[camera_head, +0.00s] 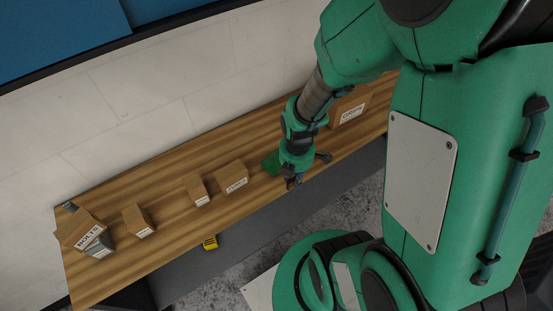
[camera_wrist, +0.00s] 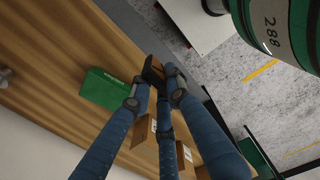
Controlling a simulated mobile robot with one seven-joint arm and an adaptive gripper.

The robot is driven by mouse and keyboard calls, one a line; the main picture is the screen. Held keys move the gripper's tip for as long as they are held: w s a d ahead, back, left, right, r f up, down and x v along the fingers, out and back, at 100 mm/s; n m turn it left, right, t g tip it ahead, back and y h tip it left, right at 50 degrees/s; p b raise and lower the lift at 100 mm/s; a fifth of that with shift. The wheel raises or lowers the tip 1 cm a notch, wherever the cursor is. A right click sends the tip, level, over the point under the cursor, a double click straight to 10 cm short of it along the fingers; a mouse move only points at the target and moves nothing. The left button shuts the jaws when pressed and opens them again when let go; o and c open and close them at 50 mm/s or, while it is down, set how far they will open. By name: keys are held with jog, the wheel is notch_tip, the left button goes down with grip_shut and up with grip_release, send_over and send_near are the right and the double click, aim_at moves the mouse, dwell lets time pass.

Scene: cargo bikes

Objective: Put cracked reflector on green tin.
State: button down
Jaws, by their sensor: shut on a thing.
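My gripper (camera_head: 293,182) hangs over the front edge of the wooden bench. In the wrist view, my gripper (camera_wrist: 158,84) is shut on a small dark thing (camera_wrist: 153,69), which I take to be the cracked reflector; no crack can be made out. The fingers hide part of it. The green tin (camera_wrist: 103,91) lies on the bench beside the fingers, apart from the held thing, with a white label on its side. In the head view the green tin (camera_head: 269,164) shows just left of my gripper, partly hidden by my arm.
The wooden bench (camera_head: 165,172) bears several labelled cardboard boxes, including one left of the tin (camera_head: 232,177) and a larger one behind my arm (camera_head: 350,108).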

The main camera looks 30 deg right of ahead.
jog(key=shift+s+a+r, duration=0.1)
jog(key=shift+s+a, duration=0.15)
jog(key=shift+a, duration=0.2)
jog(key=shift+s+a+r, duration=0.1)
jog(key=shift+s+a, duration=0.1)
jog(key=shift+a, duration=0.25)
send_over(276, 159)
jog(key=shift+f, duration=0.75)
jog(key=shift+f, duration=0.1)
jog(key=shift+f+b, duration=0.4)
jog(key=shift+f, duration=1.25)
jog(key=shift+f, duration=0.2)
